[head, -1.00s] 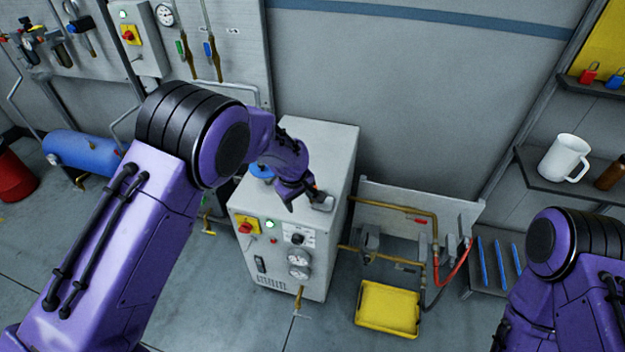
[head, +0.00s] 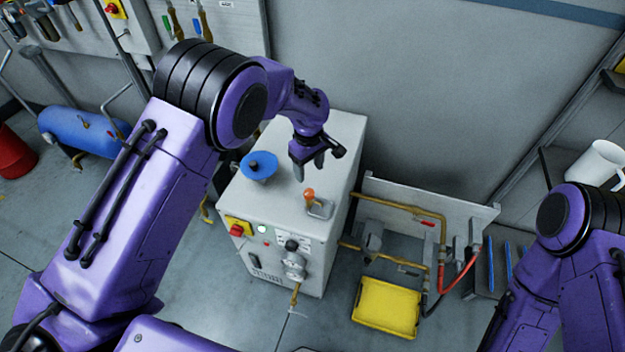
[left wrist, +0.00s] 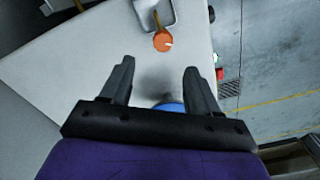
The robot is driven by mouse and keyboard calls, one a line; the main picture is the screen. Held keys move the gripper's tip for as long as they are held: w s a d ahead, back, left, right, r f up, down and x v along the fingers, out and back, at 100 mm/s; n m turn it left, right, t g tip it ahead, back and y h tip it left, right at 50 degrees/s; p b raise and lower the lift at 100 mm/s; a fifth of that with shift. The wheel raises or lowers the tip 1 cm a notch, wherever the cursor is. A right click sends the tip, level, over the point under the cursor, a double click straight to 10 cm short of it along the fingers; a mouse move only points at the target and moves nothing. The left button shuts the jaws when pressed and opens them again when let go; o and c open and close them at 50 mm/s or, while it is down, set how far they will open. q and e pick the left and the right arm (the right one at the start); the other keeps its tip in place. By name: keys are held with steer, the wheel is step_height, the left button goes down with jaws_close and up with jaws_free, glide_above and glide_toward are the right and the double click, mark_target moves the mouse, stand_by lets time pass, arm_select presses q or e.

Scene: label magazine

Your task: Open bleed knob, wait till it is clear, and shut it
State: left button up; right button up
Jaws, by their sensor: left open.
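An orange knob (head: 309,194) stands on top of the white machine cabinet (head: 345,135), beside a small grey open cup (head: 321,211). In the left wrist view the orange knob (left wrist: 163,41) has a white mark and sits ahead of the fingertips. My left gripper (head: 309,169) is open and empty, above the cabinet top and apart from the knob, on its far side. It also shows in the left wrist view (left wrist: 159,67). The cup's contents cannot be made out. My right arm is at the right edge; its gripper is out of view.
The front panel has a red-and-yellow switch (head: 238,228) and gauges. A yellow tray (head: 386,307) and brass pipes (head: 395,199) are to the right.

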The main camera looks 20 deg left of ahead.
mark_target(309, 192)
arm_select(q)
steer(key=f+p, duration=0.2)
steer(key=f, duration=0.7)
steer(key=shift+s+f, duration=0.2)
steer(key=shift+s, duration=0.1)
steer(key=c, duration=1)
